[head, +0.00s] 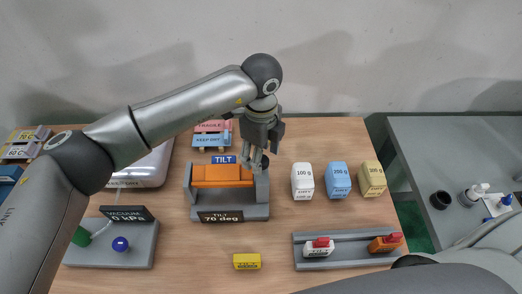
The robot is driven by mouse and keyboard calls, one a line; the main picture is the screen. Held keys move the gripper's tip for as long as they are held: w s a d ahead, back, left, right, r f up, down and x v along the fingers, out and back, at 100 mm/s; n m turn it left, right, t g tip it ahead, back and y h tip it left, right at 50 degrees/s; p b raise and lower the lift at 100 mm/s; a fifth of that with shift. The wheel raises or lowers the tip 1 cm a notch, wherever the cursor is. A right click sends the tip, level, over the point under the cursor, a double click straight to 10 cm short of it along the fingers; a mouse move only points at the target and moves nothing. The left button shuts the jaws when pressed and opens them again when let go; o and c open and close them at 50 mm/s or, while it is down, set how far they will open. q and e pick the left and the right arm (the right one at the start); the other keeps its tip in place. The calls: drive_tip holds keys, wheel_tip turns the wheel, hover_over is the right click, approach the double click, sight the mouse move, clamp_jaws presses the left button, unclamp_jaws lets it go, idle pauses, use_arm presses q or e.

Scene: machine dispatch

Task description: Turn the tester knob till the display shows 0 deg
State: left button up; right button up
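The tilt tester (230,213) is a grey stand with an orange block (222,175) in it and a blue TILT label behind. Its front display (221,217) reads "TILT 70 deg". A dark round part, which looks like the knob (265,162), shows at the tester's upper right end, partly hidden by my fingers. My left gripper (256,163) points down at that end, its fingers close together beside the dark part. I cannot tell whether they grip it. My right gripper is out of view.
White, blue and yellow weights (338,180) stand right of the tester. A grey tray (344,263) with red-topped items lies in front of them, and a yellow block (247,261) near the front edge. A vacuum unit (139,252) reading "0 kPa" stands at left. A grey side table (425,150) is at right.

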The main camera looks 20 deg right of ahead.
use_arm(q)
drive_tip(key=shift+s+f, duration=0.1)
drive_tip(key=shift+f, duration=0.65)
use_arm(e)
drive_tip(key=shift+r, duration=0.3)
